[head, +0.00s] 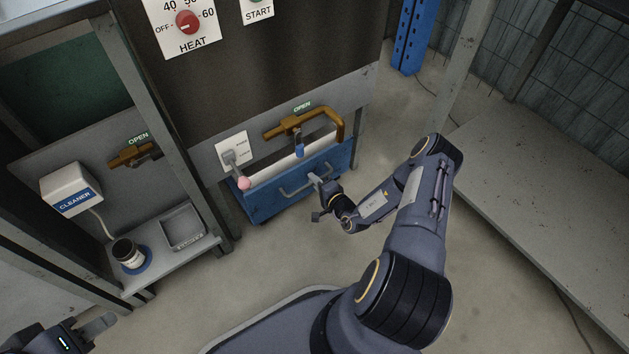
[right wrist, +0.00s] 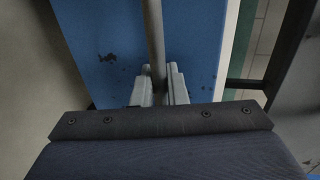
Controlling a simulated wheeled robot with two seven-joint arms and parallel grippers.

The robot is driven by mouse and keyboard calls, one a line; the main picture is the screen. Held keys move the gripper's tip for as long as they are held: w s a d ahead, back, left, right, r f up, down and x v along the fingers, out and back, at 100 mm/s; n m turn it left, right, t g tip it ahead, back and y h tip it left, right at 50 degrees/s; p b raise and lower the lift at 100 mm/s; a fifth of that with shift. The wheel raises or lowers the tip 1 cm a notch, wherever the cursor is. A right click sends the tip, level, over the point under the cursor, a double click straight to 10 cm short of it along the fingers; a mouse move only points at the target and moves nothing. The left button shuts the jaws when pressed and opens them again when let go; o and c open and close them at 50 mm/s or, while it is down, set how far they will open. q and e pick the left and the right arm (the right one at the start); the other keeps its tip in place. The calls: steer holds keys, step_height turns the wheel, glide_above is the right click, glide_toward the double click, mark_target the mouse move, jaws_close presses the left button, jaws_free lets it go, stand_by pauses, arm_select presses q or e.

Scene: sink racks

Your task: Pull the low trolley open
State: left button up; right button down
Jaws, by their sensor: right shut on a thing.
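The low trolley (head: 262,207) is a blue box under the dark machine, with a grey bar handle (head: 291,192) on its front face. My right gripper (head: 317,182) is at the right part of this handle. In the right wrist view, the handle bar (right wrist: 153,35) runs between the two fingers of my right gripper (right wrist: 159,85), which are shut on it. The blue trolley front (right wrist: 95,45) lies just behind the bar. My left gripper (head: 92,332) is partly in view at the lower left corner, away from the trolley; its jaw opening is unclear.
A brass pipe handle (head: 345,122) marked OPEN and a blue-tipped lever (head: 299,150) sit above the trolley. A pink-knobbed lever (head: 243,183) is at its left. A shelf with a grey tray (head: 182,228) stands left. The floor (head: 270,260) before the trolley is clear.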

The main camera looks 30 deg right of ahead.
steer(key=f+p+v, duration=0.2)
steer(key=p+v, duration=0.1)
steer(key=v, duration=0.6)
steer(key=f+p+v, duration=0.2)
steer(key=p+v, duration=0.1)
steer(key=v, duration=0.7)
steer(key=shift+s, duration=0.4)
steer(key=shift+d, duration=0.1)
steer(key=c, duration=1.5)
jaws_free()
steer(key=shift+c, duration=0.2)
steer(key=shift+r, duration=0.1)
